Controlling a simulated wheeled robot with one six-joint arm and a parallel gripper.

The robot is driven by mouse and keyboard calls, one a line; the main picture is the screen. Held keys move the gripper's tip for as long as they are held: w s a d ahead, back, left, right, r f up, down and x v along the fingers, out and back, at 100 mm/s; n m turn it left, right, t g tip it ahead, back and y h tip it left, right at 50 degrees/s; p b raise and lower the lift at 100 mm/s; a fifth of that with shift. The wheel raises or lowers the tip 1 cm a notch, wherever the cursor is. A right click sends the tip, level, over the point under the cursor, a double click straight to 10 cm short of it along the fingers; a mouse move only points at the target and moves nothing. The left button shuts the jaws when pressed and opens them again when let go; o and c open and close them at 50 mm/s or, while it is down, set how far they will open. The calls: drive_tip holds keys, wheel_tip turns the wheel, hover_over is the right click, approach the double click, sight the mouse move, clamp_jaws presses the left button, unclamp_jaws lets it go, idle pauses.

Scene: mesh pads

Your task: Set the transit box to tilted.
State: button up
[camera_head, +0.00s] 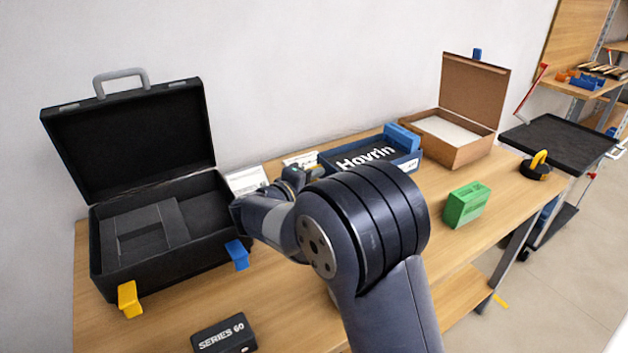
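A black hard case (150,262), which I take to be the transit box, stands on the table at the left. Its lid (135,140) is raised well open, leaning back near the wall, with a grey handle (121,79) on its upper edge. Grey foam inserts show inside. A yellow latch (129,299) and a blue latch (237,254) hang at its front. My arm reaches over the table just right of the case, with its bend near the case's right side. My gripper is hidden behind the arm's links, so its fingers cannot be seen.
A dark blue "Hovrin" tray (411,164) sits behind my arm. A brown box (462,153) stands open to its right. A green block (466,205) and a black "SERIES 60" box (224,336) lie forward. A black cart (560,145) stands beyond the table's right end.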

sight(319, 161)
clamp_jaws()
idle(0.3)
drive_tip(key=shift+w+d+r+g+y+p, duration=0.1)
drive_tip(key=shift+d+r+g+y+p, duration=0.1)
drive_tip(key=shift+r+p, duration=0.4)
drive_tip(key=shift+w+d+r+g+y+p, duration=0.1)
drive_tip(key=shift+r+g+y+p, duration=0.1)
drive_tip(key=shift+r+p, duration=0.35)
drive_tip(key=shift+w+d+r+m+g+y+p, duration=0.25)
drive_tip(key=shift+w+d+r+g+y+p, duration=0.25)
drive_tip(key=shift+r+p, duration=0.6)
drive_tip(key=shift+w+d+r+m+g+y+p, duration=0.25)
drive_tip(key=shift+d+r+g+y+p, duration=0.3)
drive_tip(key=shift+r+p, duration=0.6)
drive_tip(key=shift+w+d+r+m+g+y+p, duration=0.2)
drive_tip(key=shift+w+d+r+g+y+p, duration=0.35)
drive_tip(key=shift+r+p, duration=0.55)
drive_tip(key=shift+s+d, duration=0.15)
drive_tip(key=shift+o, duration=2)
unclamp_jaws()
